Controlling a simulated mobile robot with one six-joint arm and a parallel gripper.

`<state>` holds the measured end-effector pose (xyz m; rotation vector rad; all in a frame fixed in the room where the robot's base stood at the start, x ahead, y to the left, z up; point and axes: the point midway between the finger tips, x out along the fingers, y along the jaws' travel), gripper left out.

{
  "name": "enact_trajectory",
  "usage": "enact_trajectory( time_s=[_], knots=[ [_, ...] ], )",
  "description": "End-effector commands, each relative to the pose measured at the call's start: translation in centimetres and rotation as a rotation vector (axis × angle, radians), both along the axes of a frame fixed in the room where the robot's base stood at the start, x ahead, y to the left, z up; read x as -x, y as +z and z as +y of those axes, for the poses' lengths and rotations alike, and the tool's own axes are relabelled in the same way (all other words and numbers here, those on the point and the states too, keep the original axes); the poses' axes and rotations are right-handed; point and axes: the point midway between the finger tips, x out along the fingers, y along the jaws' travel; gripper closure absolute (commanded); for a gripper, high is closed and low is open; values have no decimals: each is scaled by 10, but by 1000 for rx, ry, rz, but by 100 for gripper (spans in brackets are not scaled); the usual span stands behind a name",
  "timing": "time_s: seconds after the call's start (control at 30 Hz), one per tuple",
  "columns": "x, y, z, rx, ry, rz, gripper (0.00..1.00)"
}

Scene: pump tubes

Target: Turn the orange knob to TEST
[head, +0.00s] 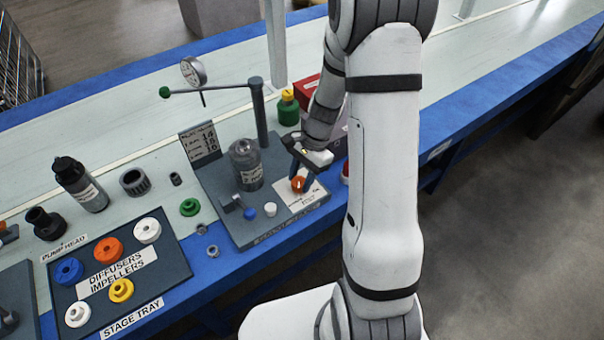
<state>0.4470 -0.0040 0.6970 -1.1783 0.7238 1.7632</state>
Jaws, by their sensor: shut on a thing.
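The orange knob (298,184) sits on a white labelled plate (306,200) at the front right of a dark grey test stand (238,226). The print on the plate is too small to read, so I cannot tell which mark the knob points at. My gripper (300,177) reaches down over the knob from above. Its dark fingers are shut on the knob, one at each side. My arm comes in from the right and hides part of the bench behind the gripper.
The stand also carries a grey cylinder (246,165), a post with a green-tipped lever (210,90), a dial gauge (193,71), and small blue and white caps. A green bottle (288,107) and red box (307,92) stand behind. A stage tray (165,277) lies left.

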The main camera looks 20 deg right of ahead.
Motion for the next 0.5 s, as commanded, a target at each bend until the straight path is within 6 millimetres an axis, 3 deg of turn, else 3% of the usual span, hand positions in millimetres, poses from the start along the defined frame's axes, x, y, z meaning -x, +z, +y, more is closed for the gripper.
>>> enact_trajectory(
  time_s=[0.5],
  knots=[
    [-4, 2, 3, 0, 444, -3, 85]
  ],
)
